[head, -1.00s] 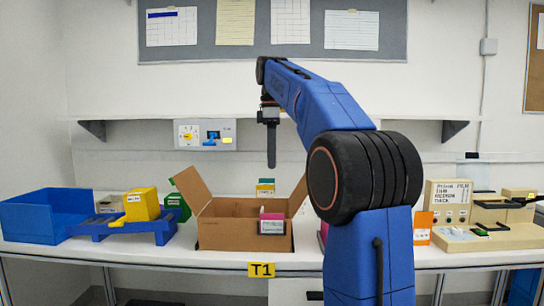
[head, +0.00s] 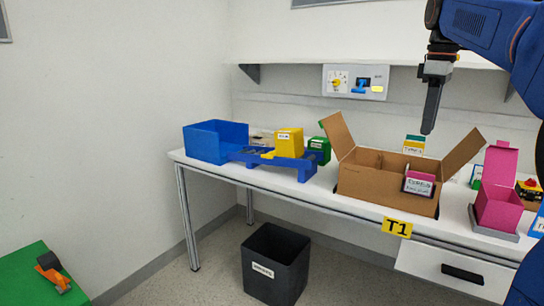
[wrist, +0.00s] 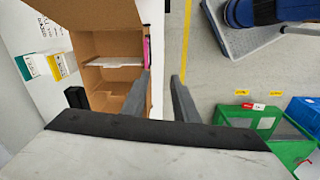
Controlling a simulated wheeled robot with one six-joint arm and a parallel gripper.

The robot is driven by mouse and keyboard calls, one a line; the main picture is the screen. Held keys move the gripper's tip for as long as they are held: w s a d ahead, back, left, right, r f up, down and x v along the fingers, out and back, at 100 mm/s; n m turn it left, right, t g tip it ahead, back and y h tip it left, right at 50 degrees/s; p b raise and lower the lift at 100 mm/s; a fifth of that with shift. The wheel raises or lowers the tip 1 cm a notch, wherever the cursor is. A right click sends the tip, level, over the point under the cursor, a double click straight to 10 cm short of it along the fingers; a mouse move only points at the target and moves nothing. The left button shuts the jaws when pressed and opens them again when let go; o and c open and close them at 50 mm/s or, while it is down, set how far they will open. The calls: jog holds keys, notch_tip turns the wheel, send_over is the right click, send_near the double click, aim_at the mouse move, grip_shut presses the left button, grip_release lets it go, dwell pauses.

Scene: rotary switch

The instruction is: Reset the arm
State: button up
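My gripper (head: 432,108) hangs with its fingers pointing down, above the open cardboard box (head: 350,190) and clear of it. In the wrist view its two fingers (wrist: 159,80) stand apart with a gap between them, and nothing is held. My blue arm comes in at the upper right of the head view. The switch panel (head: 371,95), a light box on the wall under the shelf, has a yellow rotary knob (head: 337,85) and a blue part beside it. The gripper is to the right of the panel and apart from it.
The white table (head: 290,193) carries a blue bin (head: 215,142), a yellow box (head: 289,142) on a blue stand, and a pink box (head: 497,205). A black bin (head: 275,265) stands on the floor. A green surface (head: 38,275) is at the lower left. A shelf (head: 300,62) runs above.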

jog(key=s+a+f+m+t, duration=0.1)
jog(key=s+a+f+m, duration=0.2)
jog(key=s+f, duration=0.6)
jog(key=s+a+f+m+t, duration=0.1)
jog(key=s+a+f+m, duration=0.2)
jog(key=s+f, duration=0.6)
jog(key=s+a+f+m+t, duration=0.2)
jog(key=s+a+f, duration=0.4)
jog(key=f, duration=1)
jog(key=s+m, duration=0.1)
jog(key=s, duration=0.1)
jog(key=shift+s+a+m, duration=0.25)
jog(key=shift+s+m, duration=0.05)
jog(key=shift+s, duration=0.1)
